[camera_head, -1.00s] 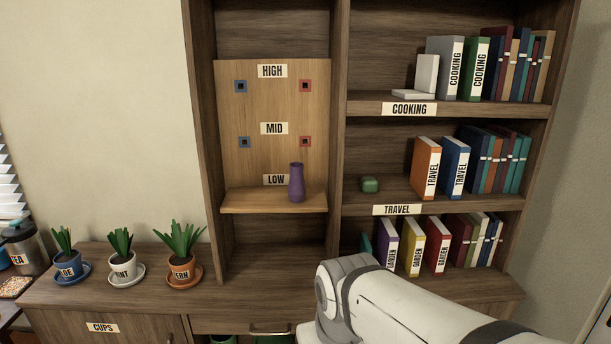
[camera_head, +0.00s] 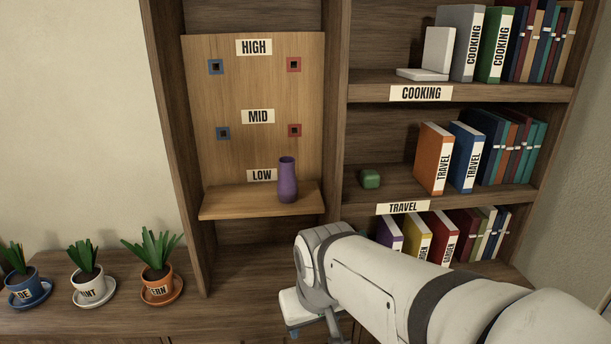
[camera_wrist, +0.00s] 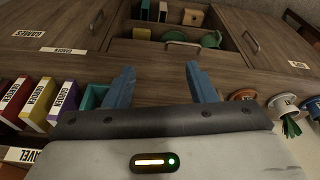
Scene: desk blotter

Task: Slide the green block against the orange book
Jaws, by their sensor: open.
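The small green block (camera_head: 370,178) sits on the middle shelf, labelled TRAVEL, near its left end. The orange book (camera_head: 434,158) stands upright on the same shelf to the right of the block, with a clear gap between them. My gripper (camera_wrist: 158,78) shows in the wrist view with its two blue fingers apart and nothing between them. In the head view my arm reaches in from the lower right and the gripper is low, in front of the shelves, below and left of the block. The block is not in the wrist view.
A blue book (camera_head: 466,157) stands right of the orange one. A purple vase (camera_head: 287,180) stands on the LOW ledge to the left. A white bookend (camera_head: 438,52) is on the COOKING shelf above. Garden books (camera_wrist: 40,100) stand on the shelf below. Potted plants (camera_head: 157,265) line the counter.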

